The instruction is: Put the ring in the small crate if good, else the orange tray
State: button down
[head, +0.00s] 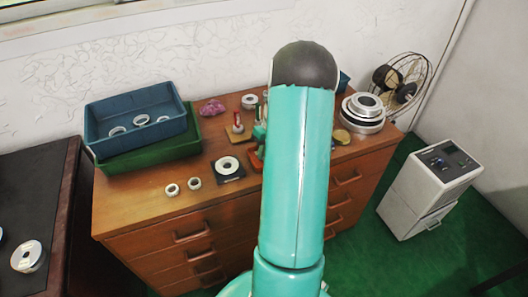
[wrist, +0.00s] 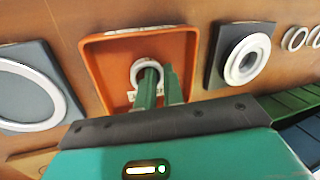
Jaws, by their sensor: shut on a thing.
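My gripper (wrist: 163,88) is shut on a pale metal ring (wrist: 139,66), seen in the wrist view. One finger crosses the ring's opening, and the fingers hide its lower part. The ring shows against the floor of the orange tray (wrist: 95,60); I cannot tell if it touches that floor. A small white label shows beside the ring. In the head view my arm hides most of the orange tray (head: 256,163) and the ring. A small blue container (head: 343,80) shows partly behind my arm; I cannot tell if it is the small crate.
A blue crate (head: 103,106) holding several rings sits on a green crate (head: 160,157) at the left. A ring lies on a black pad (head: 232,178). Two small rings (head: 172,190) lie near the front edge. Large stacked rings (head: 363,120) stand at the right.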

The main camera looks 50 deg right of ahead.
jog(key=shift+f, duration=0.1)
jog(key=c, duration=1.8)
grip_release()
jog(key=v, duration=1.2)
jog(key=w+a+r+n+h, duration=0.1)
jog(key=w+a+r, duration=0.3)
jog(key=a+r, duration=0.45)
jog(key=s+a+r+n+t+h, duration=0.15)
jog(key=a+r, duration=0.25)
jog(key=a, duration=0.8)
jog(key=s+a+r+t+h, duration=0.1)
jog(key=s+a+r, duration=0.15)
jog(key=a, duration=1.05)
jog(key=s+a, duration=0.2)
jog(key=a, duration=0.1)
jog(key=s+a+n+t, duration=0.1)
jog(key=s+a, duration=0.1)
jog(key=a, duration=0.1)
jog(key=s+a+t, duration=0.1)
jog(key=s+a, duration=0.2)
jog(key=a, duration=0.1)
jog(key=shift+r+n+y, duration=0.2)
jog(key=shift+n+y, duration=0.05)
jog(key=shift+y, duration=0.1)
